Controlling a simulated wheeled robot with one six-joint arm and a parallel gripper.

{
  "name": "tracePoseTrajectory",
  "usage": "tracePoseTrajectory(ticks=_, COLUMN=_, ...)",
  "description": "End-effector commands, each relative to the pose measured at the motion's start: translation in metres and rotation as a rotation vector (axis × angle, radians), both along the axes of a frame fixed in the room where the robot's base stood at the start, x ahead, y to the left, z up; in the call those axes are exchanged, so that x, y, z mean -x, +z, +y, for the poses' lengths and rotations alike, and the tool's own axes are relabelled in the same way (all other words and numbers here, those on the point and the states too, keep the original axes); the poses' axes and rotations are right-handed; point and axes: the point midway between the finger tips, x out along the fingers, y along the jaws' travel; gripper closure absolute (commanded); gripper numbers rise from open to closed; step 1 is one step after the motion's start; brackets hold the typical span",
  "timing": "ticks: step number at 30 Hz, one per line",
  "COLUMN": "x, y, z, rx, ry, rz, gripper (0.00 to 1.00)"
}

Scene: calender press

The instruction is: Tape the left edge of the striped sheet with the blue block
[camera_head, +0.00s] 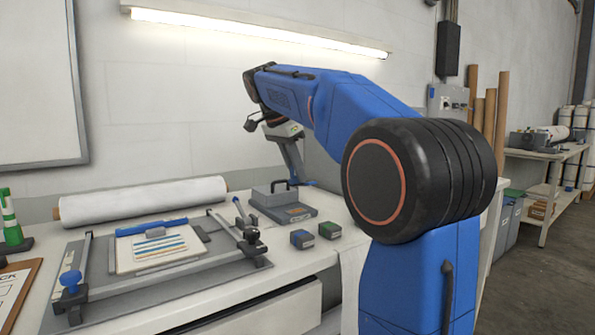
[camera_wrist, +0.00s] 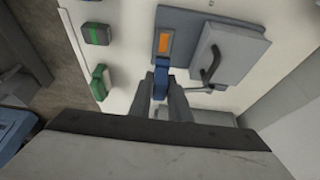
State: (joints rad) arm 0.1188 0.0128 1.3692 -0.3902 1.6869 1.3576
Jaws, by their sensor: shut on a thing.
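The striped sheet (camera_head: 158,249) lies on the grey press frame (camera_head: 185,276) in the head view. A blue bar (camera_head: 152,227) lies along its far edge. The green-topped block also shows in the wrist view (camera_wrist: 97,34). My gripper (camera_wrist: 165,90) is at the back of the bench, away from the sheet. Its fingers are shut on a small blue piece (camera_wrist: 161,72), which I cannot identify. My gripper is small and partly hidden in the head view.
A grey box with a handle (camera_head: 283,205) and an orange label stands behind the blocks and close to my gripper in the wrist view (camera_wrist: 222,55). A white roll (camera_head: 145,200) lies behind the press.

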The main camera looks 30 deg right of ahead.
Motion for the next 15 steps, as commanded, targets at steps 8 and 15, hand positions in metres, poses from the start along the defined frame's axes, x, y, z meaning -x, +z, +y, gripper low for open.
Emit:
tracePoseTrajectory(ticks=8, x=0.0, y=-0.021, z=0.0, rx=-0.001, ry=0.0, rz=0.002, gripper=1.0)
tracePoseTrajectory(ticks=15, x=0.0, y=-0.044, z=0.0, rx=-0.001, ry=-0.001, rz=0.002, gripper=1.0)
